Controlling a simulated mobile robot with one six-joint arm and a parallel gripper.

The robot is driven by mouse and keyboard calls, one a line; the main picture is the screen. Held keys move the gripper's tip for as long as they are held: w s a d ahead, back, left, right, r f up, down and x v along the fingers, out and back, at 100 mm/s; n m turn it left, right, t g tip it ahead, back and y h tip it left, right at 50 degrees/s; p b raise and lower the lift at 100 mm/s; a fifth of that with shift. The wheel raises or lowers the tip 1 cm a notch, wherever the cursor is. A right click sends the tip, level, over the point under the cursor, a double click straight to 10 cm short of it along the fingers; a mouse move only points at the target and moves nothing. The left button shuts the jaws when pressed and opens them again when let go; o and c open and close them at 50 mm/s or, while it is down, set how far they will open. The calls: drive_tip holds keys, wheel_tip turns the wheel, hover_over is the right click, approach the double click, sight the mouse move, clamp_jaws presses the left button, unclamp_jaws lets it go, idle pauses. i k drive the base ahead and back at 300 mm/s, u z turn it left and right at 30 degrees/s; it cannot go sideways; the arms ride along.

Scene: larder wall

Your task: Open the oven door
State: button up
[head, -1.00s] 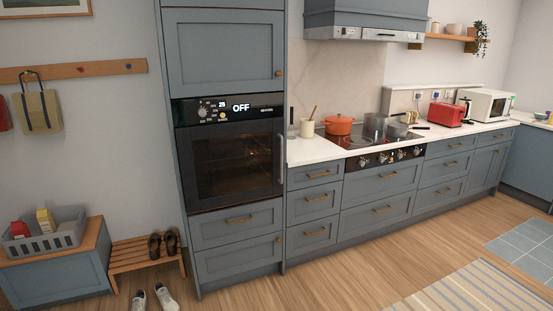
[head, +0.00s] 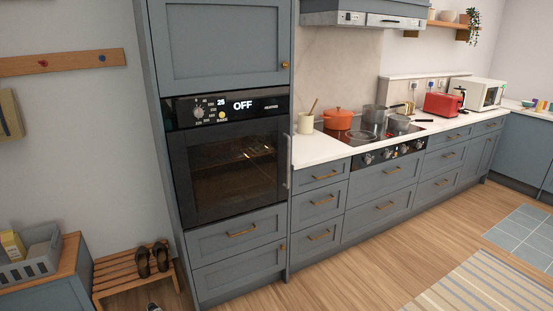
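The oven (head: 229,158) is built into a tall blue-grey cabinet, left of the middle in the head view. Its dark glass door (head: 228,172) is shut. A vertical bar handle (head: 286,162) runs along the door's right edge. The control panel (head: 226,109) above the door reads OFF. My gripper is not in view.
The wooden floor (head: 330,280) before the oven is clear. A slatted rack (head: 120,275) with dark shoes and a bench (head: 70,262) with a grey crate (head: 35,260) stand at left. Drawers (head: 321,200) and a counter with a hob (head: 370,136) run right. A striped rug (head: 475,278) lies at lower right.

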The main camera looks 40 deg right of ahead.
sight(220, 171)
drive_tip(key=u, duration=0.1)
drive_tip(key=i, duration=0.85)
drive_tip(key=u, duration=0.2)
